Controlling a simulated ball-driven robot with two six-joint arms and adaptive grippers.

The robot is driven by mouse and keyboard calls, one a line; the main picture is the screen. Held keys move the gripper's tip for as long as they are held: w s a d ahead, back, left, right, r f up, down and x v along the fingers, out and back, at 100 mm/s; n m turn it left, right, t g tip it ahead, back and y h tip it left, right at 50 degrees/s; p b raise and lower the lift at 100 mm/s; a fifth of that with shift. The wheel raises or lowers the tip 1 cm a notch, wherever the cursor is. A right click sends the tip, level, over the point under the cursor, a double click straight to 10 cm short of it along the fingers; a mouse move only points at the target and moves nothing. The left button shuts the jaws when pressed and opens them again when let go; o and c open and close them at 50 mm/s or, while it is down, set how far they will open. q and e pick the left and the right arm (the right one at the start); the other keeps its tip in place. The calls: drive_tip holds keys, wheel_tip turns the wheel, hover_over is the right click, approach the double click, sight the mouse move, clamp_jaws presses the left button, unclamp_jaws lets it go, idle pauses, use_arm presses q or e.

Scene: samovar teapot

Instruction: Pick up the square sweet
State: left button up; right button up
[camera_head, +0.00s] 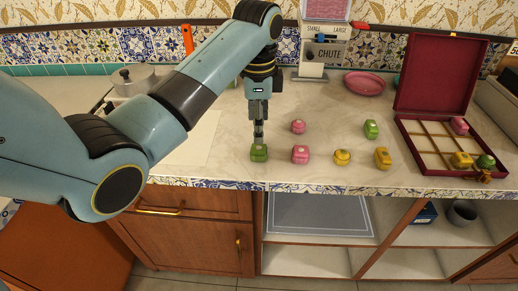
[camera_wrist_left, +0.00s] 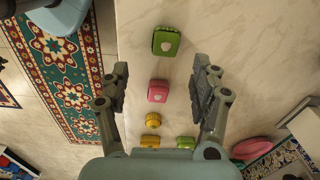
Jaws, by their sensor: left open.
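My left gripper (camera_head: 259,138) is open and points down just above and behind a green, square-looking sweet (camera_head: 258,153) near the counter's front edge. In the left wrist view its fingers are spread (camera_wrist_left: 160,68), with nothing between the tips; the green sweet (camera_wrist_left: 166,41), with a pale mark on top, lies beyond them. A pink, square-looking sweet (camera_head: 300,154) lies to its right; in the left wrist view it (camera_wrist_left: 158,91) shows between the fingers, lower down. A round pink sweet (camera_head: 298,127) lies farther back. My right gripper is not in view.
A yellow round sweet (camera_head: 342,157), a yellow oblong one (camera_head: 382,158) and a green oblong one (camera_head: 370,129) lie to the right. An open maroon box (camera_head: 437,172) with compartments holds several sweets. A pink plate (camera_head: 365,84) and a chute machine (camera_head: 325,50) stand behind.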

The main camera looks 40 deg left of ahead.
use_arm(q)
drive_tip(key=w+r, duration=0.2)
drive_tip(key=m, duration=0.1)
hover_over(262, 148)
drive_tip(key=f, duration=0.5)
drive_tip(key=shift+w+a, duration=0.1)
drive_tip(key=shift+w, duration=0.1)
drive_tip(key=f, duration=0.5)
drive_tip(key=shift+s+f, duration=0.15)
drive_tip(key=shift+s, duration=0.05)
drive_tip(key=c, duration=1.1)
